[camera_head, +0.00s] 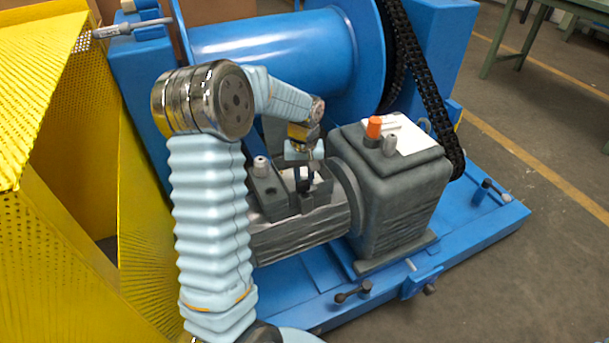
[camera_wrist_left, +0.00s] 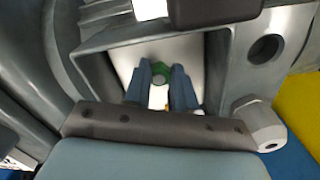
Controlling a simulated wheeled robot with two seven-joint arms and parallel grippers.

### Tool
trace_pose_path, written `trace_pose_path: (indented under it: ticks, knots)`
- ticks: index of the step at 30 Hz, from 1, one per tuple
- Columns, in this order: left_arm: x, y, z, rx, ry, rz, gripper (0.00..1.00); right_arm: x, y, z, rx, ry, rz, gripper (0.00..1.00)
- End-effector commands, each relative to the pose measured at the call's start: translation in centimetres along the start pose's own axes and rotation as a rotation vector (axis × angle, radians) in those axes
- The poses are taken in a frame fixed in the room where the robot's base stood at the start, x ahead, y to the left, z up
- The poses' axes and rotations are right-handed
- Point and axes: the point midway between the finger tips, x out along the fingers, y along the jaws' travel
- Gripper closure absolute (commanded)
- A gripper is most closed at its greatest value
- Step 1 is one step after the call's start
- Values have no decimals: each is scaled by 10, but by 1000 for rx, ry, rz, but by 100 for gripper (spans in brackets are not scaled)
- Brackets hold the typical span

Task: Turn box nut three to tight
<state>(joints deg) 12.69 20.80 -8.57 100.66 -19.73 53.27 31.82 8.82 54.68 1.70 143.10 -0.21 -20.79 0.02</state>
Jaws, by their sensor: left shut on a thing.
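The open grey terminal box (camera_head: 266,203) sits on top of the ribbed grey motor (camera_head: 300,235). My left arm reaches over it, and my left gripper (camera_head: 305,180) points down into the box. In the left wrist view the two blue-grey fingers of this gripper (camera_wrist_left: 161,98) are inside the box, shut on a small post or nut (camera_wrist_left: 158,95) with a white body. A green part (camera_wrist_left: 160,70) shows just behind it. The fingers hide much of the held piece, and I cannot read its number. My right gripper is not in view.
A grey gearbox (camera_head: 395,195) with an orange cap (camera_head: 374,127) and a white sheet stands right of the motor. Behind are a blue drum (camera_head: 280,50) and a black chain (camera_head: 425,80). A yellow guard (camera_head: 60,170) stands at left. A hex fitting (camera_wrist_left: 258,122) sits beside the box.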

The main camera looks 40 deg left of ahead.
Motion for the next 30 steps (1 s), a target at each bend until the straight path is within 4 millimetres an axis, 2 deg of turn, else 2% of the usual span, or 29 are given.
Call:
trace_pose_path:
  ticks: [21,30]
  knots:
    - [-3,-3,-3,675,8,0,100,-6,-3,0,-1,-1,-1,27]
    - [-4,-4,-4,909,10,-1,100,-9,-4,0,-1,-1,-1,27]
